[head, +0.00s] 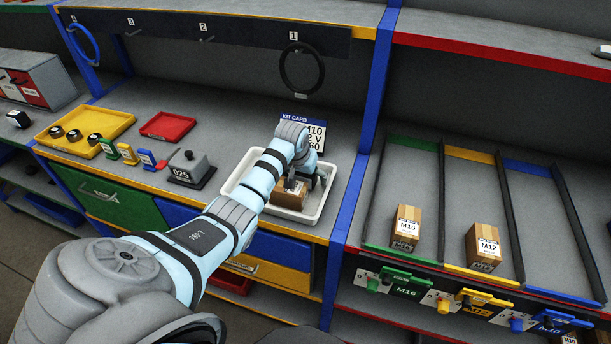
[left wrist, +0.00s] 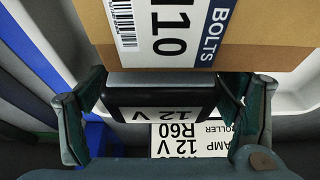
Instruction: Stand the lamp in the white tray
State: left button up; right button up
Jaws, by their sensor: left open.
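The white tray (head: 326,192) sits on the bench, with a cardboard box (head: 289,196) standing in it. In the left wrist view the box shows close up as a carton (left wrist: 215,52) marked M10 BOLTS. A dark block with a white 12 V label, which looks like the lamp (left wrist: 166,101), lies between the fingers of my left gripper (left wrist: 168,92), beside the box. The left gripper is open, with gaps at the block's sides. In the head view the gripper (head: 303,181) is down at the tray and hides the lamp. Whether the lamp touches the tray floor cannot be told.
A kit card (head: 316,130) stands behind the tray. A grey 025 weight (head: 188,166), small coloured blocks, a yellow tray (head: 117,118) and a red tray (head: 168,126) lie left. A blue post (head: 349,205) separates the tray from the right-hand lanes with cartons (head: 405,228).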

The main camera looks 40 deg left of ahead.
pick_arm(q)
jog(key=shift+r, duration=0.1)
jog(key=v, duration=1.2)
jog(key=shift+w, duration=0.1)
